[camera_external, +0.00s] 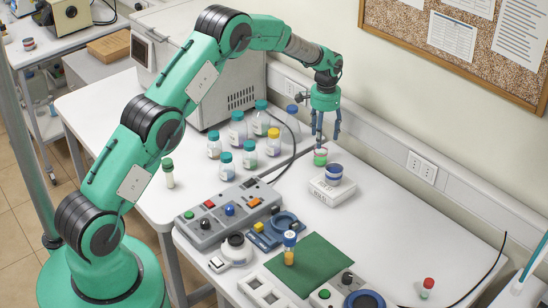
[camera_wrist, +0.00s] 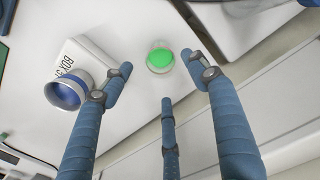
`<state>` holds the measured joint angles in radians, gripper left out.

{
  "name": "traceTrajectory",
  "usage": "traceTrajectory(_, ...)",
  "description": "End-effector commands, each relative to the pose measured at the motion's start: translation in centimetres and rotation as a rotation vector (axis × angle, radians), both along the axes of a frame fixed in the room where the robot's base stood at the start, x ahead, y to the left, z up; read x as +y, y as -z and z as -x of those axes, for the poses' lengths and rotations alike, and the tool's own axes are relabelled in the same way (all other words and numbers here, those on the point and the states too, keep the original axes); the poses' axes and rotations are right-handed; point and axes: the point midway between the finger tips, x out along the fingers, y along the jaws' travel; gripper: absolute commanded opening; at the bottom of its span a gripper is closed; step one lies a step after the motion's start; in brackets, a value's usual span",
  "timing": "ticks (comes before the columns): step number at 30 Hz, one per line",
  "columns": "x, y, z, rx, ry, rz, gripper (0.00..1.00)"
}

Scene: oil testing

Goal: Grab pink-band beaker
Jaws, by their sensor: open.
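A small beaker (camera_external: 320,158) with green contents stands on the white bench near the back wall. Its upper part looks pale pinkish in the external view, but the band is too small to make out clearly. In the wrist view the beaker (camera_wrist: 160,58) shows from above as a bright green disc with a clear rim. My gripper (camera_external: 324,138) is open, pointing down just above this beaker. In the wrist view its blue fingers (camera_wrist: 163,80) are spread and empty, with the beaker beyond and between the tips, apparently not touched.
A blue-banded beaker (camera_external: 334,173) stands on a white box (camera_external: 332,190) close by; the beaker (camera_wrist: 68,90) lies near the left finger in the wrist view. Several capped bottles (camera_external: 238,130) stand to the left. A control panel (camera_external: 228,212) and green mat (camera_external: 318,262) lie in front.

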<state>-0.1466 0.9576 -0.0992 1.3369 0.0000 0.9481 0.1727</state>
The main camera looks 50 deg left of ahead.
Motion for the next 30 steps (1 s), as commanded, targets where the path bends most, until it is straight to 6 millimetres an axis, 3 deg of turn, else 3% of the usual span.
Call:
traceTrajectory(3,0.0,2.0,0.0,0.001,0.000,0.000,0.59)
traceTrajectory(9,0.0,4.0,-0.1,-0.002,0.000,0.000,0.59)
traceTrajectory(23,0.0,4.5,0.0,-0.002,0.000,0.000,0.59)
traceTrajectory(30,0.2,5.9,0.1,0.000,0.000,0.000,0.59)
